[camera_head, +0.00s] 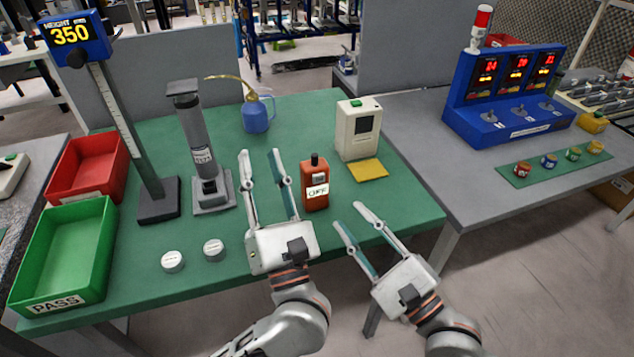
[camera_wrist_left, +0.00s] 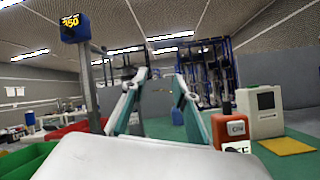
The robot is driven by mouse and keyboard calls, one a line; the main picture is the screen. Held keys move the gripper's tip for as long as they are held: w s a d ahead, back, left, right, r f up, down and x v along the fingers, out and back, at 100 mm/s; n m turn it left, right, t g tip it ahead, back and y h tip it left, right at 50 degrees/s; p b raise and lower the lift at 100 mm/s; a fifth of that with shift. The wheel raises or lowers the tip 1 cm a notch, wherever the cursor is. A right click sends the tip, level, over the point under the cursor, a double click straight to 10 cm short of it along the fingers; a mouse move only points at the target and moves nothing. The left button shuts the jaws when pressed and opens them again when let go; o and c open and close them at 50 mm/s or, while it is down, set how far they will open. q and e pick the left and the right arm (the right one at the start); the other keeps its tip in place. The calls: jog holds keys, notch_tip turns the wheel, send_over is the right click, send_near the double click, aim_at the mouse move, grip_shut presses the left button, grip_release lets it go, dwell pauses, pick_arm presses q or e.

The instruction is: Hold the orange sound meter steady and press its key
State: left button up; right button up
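The orange sound meter (camera_head: 314,186) stands upright on the green table mat, with a dark tip on top and a white label on its front. It also shows at the right in the left wrist view (camera_wrist_left: 229,131). Its key cannot be made out clearly. My left gripper (camera_head: 260,152) is open and empty, just left of the meter, with its right finger close to the meter; I cannot tell if they touch. My right gripper (camera_head: 346,213) is open and empty, in front and to the right of the meter, near the table's front edge.
A cream device (camera_head: 358,129) and a yellow pad (camera_head: 367,169) stand right of the meter. A grey column stand (camera_head: 203,150) and a blue oil can (camera_head: 257,113) are behind left. Two white discs (camera_head: 213,250), a red bin (camera_head: 88,166) and a green bin (camera_head: 64,252) lie left.

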pick_arm(q)
jog(key=w+d+f+n+g+h, duration=0.1)
jog(key=d+f+g+h, duration=0.1)
jog(key=d, duration=0.1)
jog(key=g+h, duration=0.3)
jog(key=h, duration=0.1)
send_near(315, 160)
jog(key=w, duration=0.3)
jog(key=shift+w+a+f, duration=0.1)
jog(key=shift+w+a, duration=0.05)
jog(key=shift+w, duration=1.15)
jog(key=shift+w+a+r, duration=0.1)
jog(key=shift+w+a, duration=0.05)
jog(key=shift+w, duration=1.1)
jog(key=shift+w+a+f, duration=0.1)
jog(key=shift+w+a, duration=0.05)
jog(key=shift+w, duration=1.15)
grip_shut()
pick_arm(e)
grip_shut()
